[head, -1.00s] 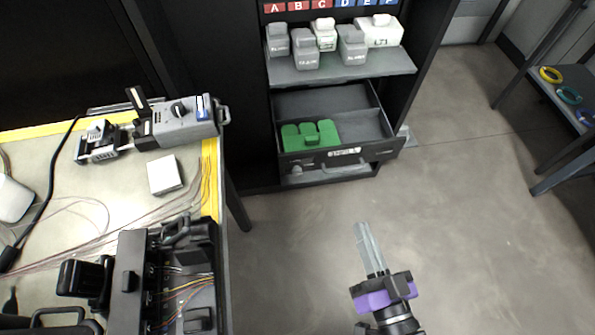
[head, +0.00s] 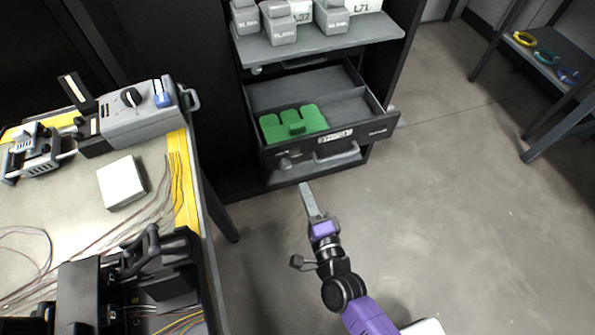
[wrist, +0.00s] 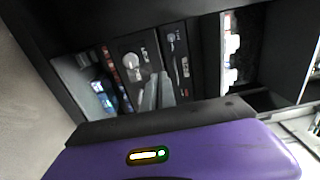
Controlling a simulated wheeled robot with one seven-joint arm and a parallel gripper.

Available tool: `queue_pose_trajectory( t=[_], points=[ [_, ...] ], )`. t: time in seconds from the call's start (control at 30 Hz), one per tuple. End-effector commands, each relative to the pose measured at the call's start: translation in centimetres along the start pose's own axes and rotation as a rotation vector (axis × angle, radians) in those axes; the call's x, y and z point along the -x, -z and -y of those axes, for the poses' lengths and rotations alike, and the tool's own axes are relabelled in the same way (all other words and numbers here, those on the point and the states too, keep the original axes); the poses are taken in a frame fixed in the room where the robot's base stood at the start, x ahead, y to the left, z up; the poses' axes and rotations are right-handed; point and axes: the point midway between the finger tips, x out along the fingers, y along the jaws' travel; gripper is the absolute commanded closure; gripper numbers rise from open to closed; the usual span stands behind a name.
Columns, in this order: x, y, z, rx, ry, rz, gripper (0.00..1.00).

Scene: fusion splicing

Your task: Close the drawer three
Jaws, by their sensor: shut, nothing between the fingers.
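A dark drawer (head: 330,146) stands pulled out of the black cabinet in the head view. It has a small white label, a round lock and a bar handle (head: 337,151) on its front; I cannot read the label. A divider splits its inside, and a green block-shaped item (head: 294,124) sits in the left front part. My gripper (head: 306,188) is shut and empty, below and in front of the drawer front, apart from it as far as I can tell. In the wrist view my fingers (wrist: 156,92) point at dark panels with a round knob.
A shelf (head: 320,42) with grey and white boxes is above the drawer. A workbench (head: 75,180) with a splicer (head: 135,112), a white box and cables stands at left. A rack (head: 550,75) with coloured rings is at right. The floor between is clear.

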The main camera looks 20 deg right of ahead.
Motion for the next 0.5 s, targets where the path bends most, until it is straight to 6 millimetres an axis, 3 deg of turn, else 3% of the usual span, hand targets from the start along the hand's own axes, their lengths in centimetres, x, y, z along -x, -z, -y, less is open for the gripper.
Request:
queue_pose_trajectory(
  t=[0.5],
  points=[
    [-9.5,0.1,0.0,0.003,0.002,-0.001,1.0]
  ],
)
